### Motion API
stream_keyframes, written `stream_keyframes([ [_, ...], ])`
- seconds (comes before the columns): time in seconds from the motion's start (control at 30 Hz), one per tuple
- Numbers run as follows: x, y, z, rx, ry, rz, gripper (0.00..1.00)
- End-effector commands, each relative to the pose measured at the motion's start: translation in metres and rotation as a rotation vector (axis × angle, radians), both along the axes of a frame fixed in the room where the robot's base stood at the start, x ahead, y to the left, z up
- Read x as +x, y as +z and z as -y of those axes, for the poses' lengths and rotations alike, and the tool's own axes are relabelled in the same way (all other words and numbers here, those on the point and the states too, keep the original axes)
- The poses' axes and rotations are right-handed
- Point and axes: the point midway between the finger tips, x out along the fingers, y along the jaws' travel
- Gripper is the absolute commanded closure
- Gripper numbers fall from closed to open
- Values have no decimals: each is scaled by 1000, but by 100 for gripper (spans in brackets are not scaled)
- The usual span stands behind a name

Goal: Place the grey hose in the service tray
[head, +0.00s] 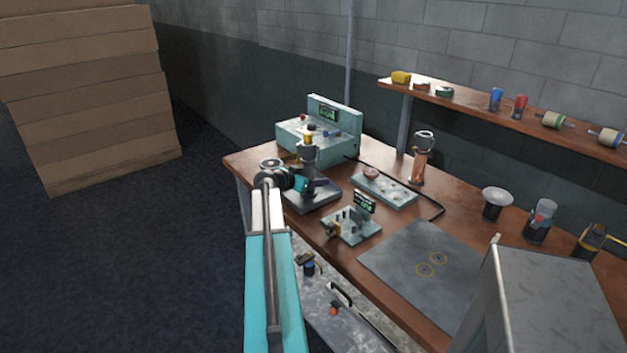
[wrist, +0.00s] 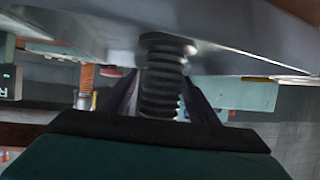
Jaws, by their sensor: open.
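A grey ribbed hose (wrist: 162,88) stands between the two dark fingers of my gripper (wrist: 165,100) in the wrist view. The fingers are open on either side of it; whether they touch it I cannot tell. Its wider dark end meets a smooth grey surface (wrist: 85,30). In the head view my gripper (head: 318,187) is over the dark-grey stand (head: 314,199) on the bench, and the hose cannot be made out there. A pale tray (head: 398,195) with small parts lies right of the stand; I cannot tell whether it is the service tray.
A teal console (head: 335,108) stands behind the stand. A small board with a display (head: 350,228) sits in front of the pale tray. A grey mat with two rings (head: 400,257) lies to the right, bare. A black cable (head: 418,202) crosses the bench. A copper-coloured cylinder (head: 419,165) stands behind.

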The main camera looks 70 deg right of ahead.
Motion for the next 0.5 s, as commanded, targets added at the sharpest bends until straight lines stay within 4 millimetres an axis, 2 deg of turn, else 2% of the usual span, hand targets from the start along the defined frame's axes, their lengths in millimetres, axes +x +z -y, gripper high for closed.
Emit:
stream_keyframes([
  [0.17, 4, 5, -10, -1, 3, 1, 45],
  [0.5, 20, 23, -53, -2, 2, 2, 45],
])
